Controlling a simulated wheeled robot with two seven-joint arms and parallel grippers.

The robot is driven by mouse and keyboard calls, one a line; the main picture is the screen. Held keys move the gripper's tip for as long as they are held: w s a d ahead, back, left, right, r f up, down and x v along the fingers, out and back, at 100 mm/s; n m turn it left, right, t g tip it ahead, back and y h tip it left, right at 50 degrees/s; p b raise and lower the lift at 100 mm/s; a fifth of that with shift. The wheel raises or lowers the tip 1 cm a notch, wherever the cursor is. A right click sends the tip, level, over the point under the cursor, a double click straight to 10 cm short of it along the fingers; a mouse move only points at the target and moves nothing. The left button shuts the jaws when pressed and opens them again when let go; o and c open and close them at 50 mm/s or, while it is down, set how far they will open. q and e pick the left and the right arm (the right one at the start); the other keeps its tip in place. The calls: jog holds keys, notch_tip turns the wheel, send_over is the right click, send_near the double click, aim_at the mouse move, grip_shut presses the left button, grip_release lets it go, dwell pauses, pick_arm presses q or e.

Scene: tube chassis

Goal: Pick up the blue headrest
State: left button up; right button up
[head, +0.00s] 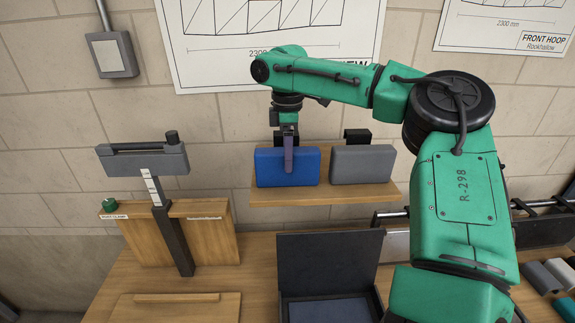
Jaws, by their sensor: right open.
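The blue headrest (308,166) is a padded block standing on a small wooden wall shelf (300,197). My right arm reaches in from the right, and its gripper (288,160) points down at the blue headrest. One finger shows in front of the headrest's face and covers part of it. The gripper is open; whether it touches the headrest cannot be told. My left gripper is not in view.
A grey headrest (362,165) stands just right of the blue one on the shelf. Below is a workbench (258,270) with an open dark case (330,262). A grey-topped measuring stand (143,160) and wooden board (215,225) stand at left.

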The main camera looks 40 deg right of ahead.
grip_shut()
